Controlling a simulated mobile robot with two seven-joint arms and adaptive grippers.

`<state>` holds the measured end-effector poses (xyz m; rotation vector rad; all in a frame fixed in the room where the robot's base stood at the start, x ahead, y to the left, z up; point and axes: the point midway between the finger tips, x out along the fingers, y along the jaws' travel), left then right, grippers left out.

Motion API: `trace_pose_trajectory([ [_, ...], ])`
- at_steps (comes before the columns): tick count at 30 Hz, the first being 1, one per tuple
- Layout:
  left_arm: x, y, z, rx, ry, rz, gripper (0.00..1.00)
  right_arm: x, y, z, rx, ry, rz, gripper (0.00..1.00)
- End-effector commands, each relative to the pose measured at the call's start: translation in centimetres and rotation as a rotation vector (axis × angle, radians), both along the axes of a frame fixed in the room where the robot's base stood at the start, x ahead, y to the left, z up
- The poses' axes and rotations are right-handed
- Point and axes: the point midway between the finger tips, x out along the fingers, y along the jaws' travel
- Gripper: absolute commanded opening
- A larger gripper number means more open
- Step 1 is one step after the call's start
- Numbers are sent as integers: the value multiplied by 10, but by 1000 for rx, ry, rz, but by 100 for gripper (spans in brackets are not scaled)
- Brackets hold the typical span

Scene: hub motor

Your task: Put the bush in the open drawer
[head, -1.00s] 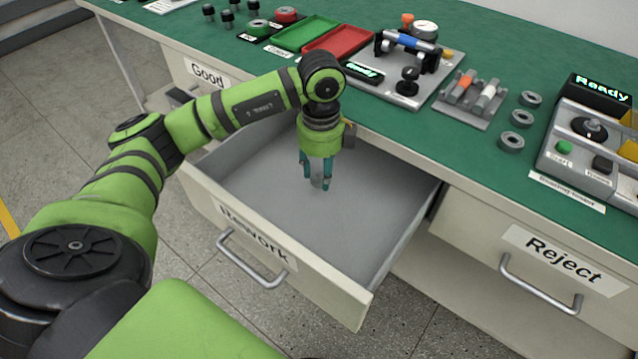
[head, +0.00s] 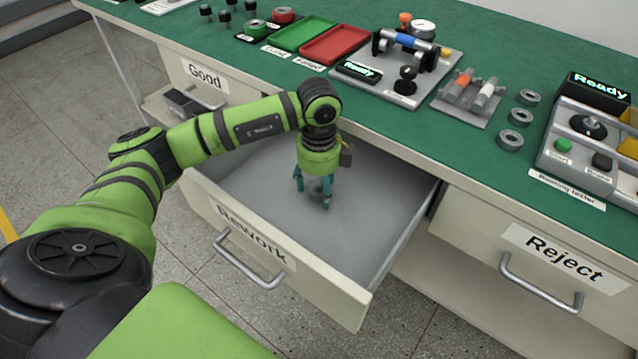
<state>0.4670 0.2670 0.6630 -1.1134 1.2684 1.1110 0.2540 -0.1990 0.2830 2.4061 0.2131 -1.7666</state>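The bush (head: 316,187) is a small grey ring low inside the wide-open drawer labelled Rework (head: 350,232). It shows between the fingers of my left gripper (head: 312,192), partly hidden by them. The teal fingers point down and are spread apart, with the bush seeming to rest on the drawer floor. Whether a finger still touches it is hard to tell. My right gripper is not in view.
Several similar grey rings (head: 516,117) stand on the green bench top (head: 400,128). A bearing tester (head: 598,150) is at the right. The Good drawer (head: 216,88) is partly open; the Reject drawer (head: 535,250) looks shut. Much of the Rework drawer floor is clear.

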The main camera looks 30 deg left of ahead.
Motion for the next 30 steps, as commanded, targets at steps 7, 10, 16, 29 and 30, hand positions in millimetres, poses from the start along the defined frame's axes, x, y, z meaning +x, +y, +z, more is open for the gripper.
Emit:
trace_pose_trajectory([
  [7,0,0,2,0,-1,0,65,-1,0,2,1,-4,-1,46],
  [10,1,0,11,-1,-4,0,65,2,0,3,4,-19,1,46],
  [16,1,0,52,-1,-6,0,65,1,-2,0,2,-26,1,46],
  [29,0,0,120,-1,-2,0,65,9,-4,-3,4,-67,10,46],
  [30,0,0,122,-1,-1,0,65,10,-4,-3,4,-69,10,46],
])
